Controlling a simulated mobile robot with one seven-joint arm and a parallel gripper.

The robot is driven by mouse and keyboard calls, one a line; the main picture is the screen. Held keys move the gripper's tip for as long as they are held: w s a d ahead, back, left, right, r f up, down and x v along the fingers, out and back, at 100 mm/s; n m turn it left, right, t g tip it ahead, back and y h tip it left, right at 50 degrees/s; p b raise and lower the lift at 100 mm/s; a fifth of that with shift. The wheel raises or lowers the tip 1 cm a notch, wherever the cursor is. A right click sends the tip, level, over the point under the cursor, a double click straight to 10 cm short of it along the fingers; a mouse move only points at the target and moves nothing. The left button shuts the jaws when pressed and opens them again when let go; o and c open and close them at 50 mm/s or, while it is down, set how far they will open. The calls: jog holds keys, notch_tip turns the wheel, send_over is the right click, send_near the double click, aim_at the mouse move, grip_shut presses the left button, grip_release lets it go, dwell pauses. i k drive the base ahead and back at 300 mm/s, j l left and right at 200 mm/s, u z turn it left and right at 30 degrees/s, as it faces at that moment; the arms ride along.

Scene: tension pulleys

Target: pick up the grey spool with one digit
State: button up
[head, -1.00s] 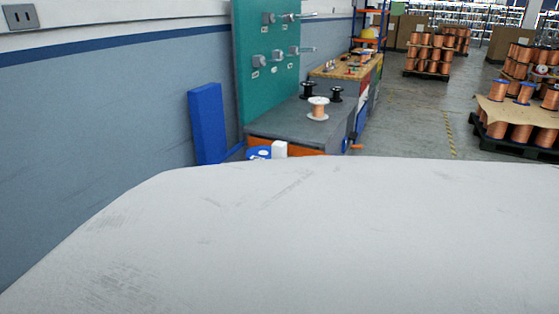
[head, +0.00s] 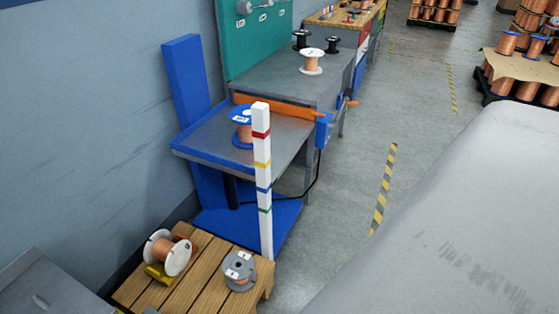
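A grey spool (head: 239,271) stands upright on a slatted wooden platform (head: 183,290) at the lower left of the head view. It has a dark centre hole in its top flange, copper winding below, and small white labels on the flange. The marks on the labels are too small to read surely. My gripper is not in view. A large white surface of my own body fills the lower right and lies apart from the spool.
A white spool (head: 167,252) lies tilted on a yellow holder beside the grey one. A white post with coloured bands (head: 262,180) rises just behind. A blue spool (head: 242,128) sits on the blue-edged table (head: 197,140). Grey floor (head: 350,165) is free to the right.

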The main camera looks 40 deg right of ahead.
aim_at(240, 272)
jog(key=k+j+z, duration=0.1)
jog(key=z, duration=0.3)
jog(key=k+z, duration=0.25)
jog(key=z, duration=0.2)
jog(key=k, duration=0.2)
jog(key=u, duration=1.6)
jog(key=l+u, duration=0.1)
jog(key=l, duration=0.3)
jog(key=l+u, duration=0.15)
jog(key=l, duration=0.3)
jog(key=k+l+u, duration=0.1)
jog(key=l, duration=0.3)
jog(key=k+l+u, duration=0.1)
jog(key=l, duration=0.3)
jog(key=l+u, duration=0.15)
jog(key=l, duration=0.25)
jog(key=k+l+u, duration=0.1)
jog(key=l, duration=0.3)
jog(key=k+l+u, duration=0.15)
jog(key=l, duration=0.2)
